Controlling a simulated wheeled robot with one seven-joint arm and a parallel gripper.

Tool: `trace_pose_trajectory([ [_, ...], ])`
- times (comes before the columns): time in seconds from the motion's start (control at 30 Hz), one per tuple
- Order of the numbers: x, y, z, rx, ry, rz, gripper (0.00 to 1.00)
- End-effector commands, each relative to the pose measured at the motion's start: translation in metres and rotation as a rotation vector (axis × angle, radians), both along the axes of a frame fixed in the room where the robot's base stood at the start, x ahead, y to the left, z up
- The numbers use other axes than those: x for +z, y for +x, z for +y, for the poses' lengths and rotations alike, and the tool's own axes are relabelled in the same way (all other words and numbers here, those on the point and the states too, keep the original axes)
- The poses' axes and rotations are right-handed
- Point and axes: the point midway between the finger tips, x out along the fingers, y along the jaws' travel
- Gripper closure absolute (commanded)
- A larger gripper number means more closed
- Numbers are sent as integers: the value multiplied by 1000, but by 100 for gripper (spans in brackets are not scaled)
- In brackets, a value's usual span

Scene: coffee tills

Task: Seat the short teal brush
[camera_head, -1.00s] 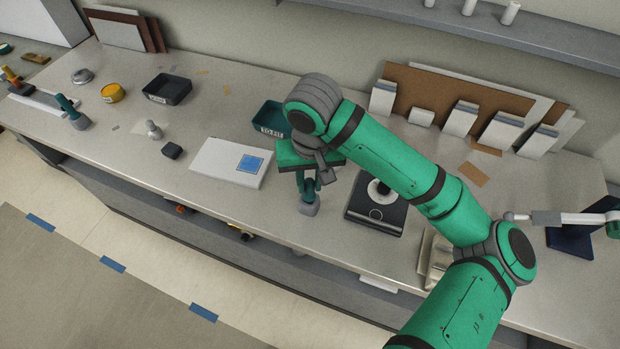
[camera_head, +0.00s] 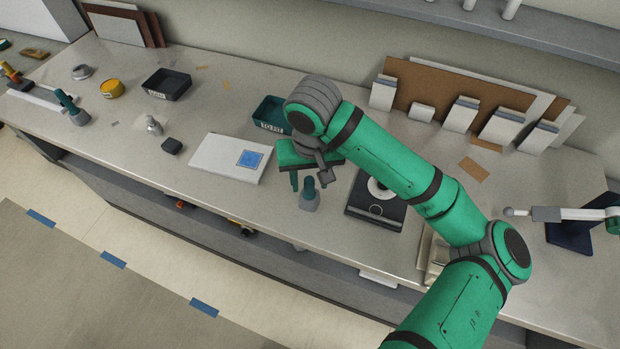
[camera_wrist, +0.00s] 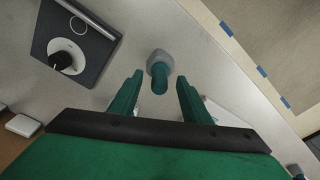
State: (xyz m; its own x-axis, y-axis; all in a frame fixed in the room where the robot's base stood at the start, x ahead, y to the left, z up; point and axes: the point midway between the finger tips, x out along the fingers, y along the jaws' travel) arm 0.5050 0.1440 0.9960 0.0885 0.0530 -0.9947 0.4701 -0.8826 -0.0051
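A short teal brush with a grey head (camera_head: 309,200) stands upright on the counter near its front edge, head down. It also shows in the wrist view (camera_wrist: 159,75), just beyond and between my fingertips. My gripper (camera_head: 309,184) is open above it, with one finger on each side; I see a gap to both fingers in the wrist view (camera_wrist: 160,82). A black square unit (camera_head: 362,216) with a white disc and a dark knob stands to the right. A teal tray marked "TO FIT" (camera_head: 268,127) is behind my gripper.
A white board with a blue square (camera_head: 215,158) lies to the left. Farther left are a dark tray (camera_head: 155,90), a yellow tub (camera_head: 110,89) and another teal-handled tool (camera_head: 70,106). White boxes (camera_head: 461,115) line the back. The counter's front edge is close.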

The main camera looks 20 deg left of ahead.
Motion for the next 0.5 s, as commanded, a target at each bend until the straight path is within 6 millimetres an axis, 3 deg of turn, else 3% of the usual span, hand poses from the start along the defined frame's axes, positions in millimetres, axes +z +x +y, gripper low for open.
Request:
trace_pose_trajectory([
  [0.33,4,0,0,0,0,-1,57],
  [0.5,25,-2,-1,1,0,-3,57],
])
